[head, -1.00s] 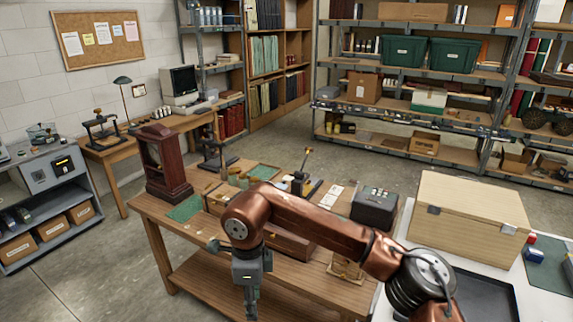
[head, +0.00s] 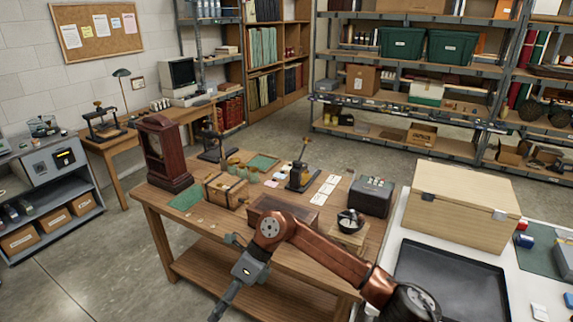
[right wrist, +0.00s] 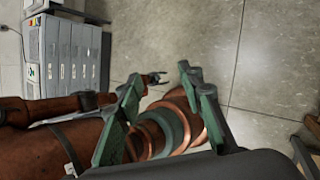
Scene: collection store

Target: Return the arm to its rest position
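My right arm, copper coloured, comes in from the lower right of the head view and bends over the front edge of the wooden table (head: 170,222). Its wrist slants down to the lower left, and the right gripper (head: 222,304) reaches the bottom edge, in front of the table. In the right wrist view its green fingers (right wrist: 160,74) stand wide apart with nothing held between them; copper arm parts and floor show beyond. A small dark gripper, my left one (right wrist: 158,81), shows farther off with its prongs apart and empty. It is not in the head view.
The table holds a dark red clock (head: 162,155), a small chest (head: 226,190), a brown box (head: 284,213) and a black case (head: 371,197). On the right a white table carries a wooden crate (head: 455,215) and a black tray (head: 448,285). Floor at left front is clear.

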